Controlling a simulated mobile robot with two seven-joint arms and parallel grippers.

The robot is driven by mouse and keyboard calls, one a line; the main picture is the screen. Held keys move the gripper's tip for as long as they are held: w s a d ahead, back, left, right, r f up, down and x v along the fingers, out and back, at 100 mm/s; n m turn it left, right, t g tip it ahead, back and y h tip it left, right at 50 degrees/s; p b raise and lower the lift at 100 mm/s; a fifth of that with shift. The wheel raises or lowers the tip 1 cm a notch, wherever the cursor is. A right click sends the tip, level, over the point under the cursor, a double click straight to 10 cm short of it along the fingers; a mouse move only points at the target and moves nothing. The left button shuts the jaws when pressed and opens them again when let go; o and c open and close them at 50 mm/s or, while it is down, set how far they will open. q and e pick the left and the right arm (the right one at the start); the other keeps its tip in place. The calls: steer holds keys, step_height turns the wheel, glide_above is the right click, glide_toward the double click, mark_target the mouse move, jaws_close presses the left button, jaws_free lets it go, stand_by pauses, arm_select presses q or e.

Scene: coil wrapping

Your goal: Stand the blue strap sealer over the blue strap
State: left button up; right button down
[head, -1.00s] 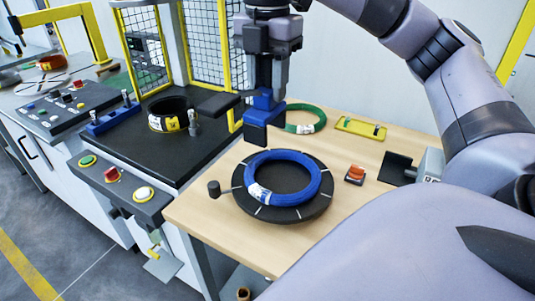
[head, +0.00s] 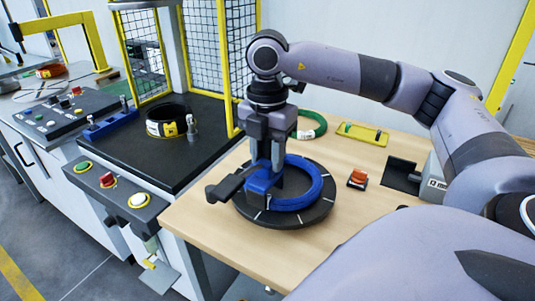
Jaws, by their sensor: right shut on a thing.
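A blue coil (head: 312,193) lies flat on a round black turntable (head: 316,218) on the wooden table. My right gripper (head: 277,160) points down over the coil's left part. It is shut on the blue strap sealer (head: 261,184), a blue block with a black handle sticking out to the lower left. The sealer is low at the coil's left side, over or against it; I cannot tell whether it touches. The blue strap cannot be made out, as the sealer and gripper cover that side of the coil. My left gripper is not in view.
A green coil (head: 318,131), a yellow tray (head: 362,134) and a small orange-topped device (head: 357,179) lie behind and right of the turntable. A machine with mesh guards and a black coil (head: 165,113) stands at left. The table's front left is clear.

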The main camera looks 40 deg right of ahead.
steer(key=shift+f, duration=0.15)
steer(key=shift+f+b, duration=0.5)
steer(key=shift+b, duration=0.05)
steer(key=c, duration=0.7)
jaws_free()
steer(key=shift+c, duration=0.2)
